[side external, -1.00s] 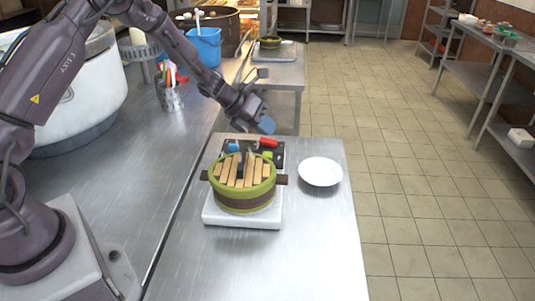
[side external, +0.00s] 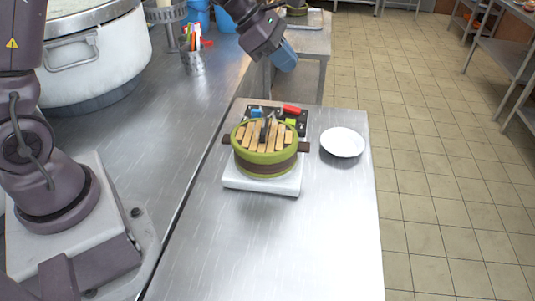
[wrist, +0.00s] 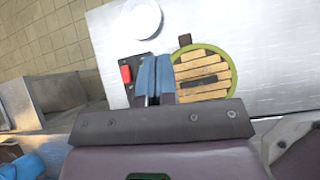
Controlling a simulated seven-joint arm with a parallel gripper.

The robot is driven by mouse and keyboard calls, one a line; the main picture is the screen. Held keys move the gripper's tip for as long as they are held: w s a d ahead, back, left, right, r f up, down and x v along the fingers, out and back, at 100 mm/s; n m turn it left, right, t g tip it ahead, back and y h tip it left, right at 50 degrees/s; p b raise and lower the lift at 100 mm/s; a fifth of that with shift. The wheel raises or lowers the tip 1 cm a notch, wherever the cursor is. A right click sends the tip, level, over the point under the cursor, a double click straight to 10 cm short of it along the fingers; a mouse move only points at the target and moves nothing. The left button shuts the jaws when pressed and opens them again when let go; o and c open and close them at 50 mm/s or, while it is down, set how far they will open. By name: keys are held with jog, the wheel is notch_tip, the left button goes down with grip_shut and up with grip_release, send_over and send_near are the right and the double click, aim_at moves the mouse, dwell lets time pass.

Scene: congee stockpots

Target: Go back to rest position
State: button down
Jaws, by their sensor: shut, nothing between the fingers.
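My gripper (side external: 286,56) hangs in the air above and behind the pot, near the top of the side view. Its blue fingers (wrist: 155,78) are together in the wrist view, with nothing seen between them. The green and brown pot (side external: 265,163) has a wooden slatted lid (side external: 266,136) on it and stands on a white base (side external: 262,184) on the steel table. In the wrist view the slatted lid (wrist: 203,74) is to the right of the fingers.
A dark tray (side external: 302,128) with red, blue and green items lies behind the pot. A white dish (side external: 342,142) is to its right. A large stockpot (side external: 95,65) and a cup of utensils (side external: 192,62) stand on the left counter. The table's front is clear.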

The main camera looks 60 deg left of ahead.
jog(key=s+d+r+m+g+y, duration=0.1)
jog(key=s+d+r+m, duration=0.1)
jog(key=s+r+m, duration=0.35)
jog(key=s+d+r+m+y, duration=0.1)
jog(key=s+r+m, duration=0.2)
jog(key=s+m, duration=0.55)
jog(key=s+a+m+y, duration=0.2)
jog(key=s+m+y, duration=0.1)
jog(key=s+m, duration=0.8)
jog(key=shift+s+r+m+t, duration=0.3)
jog(key=shift+m, duration=0.1)
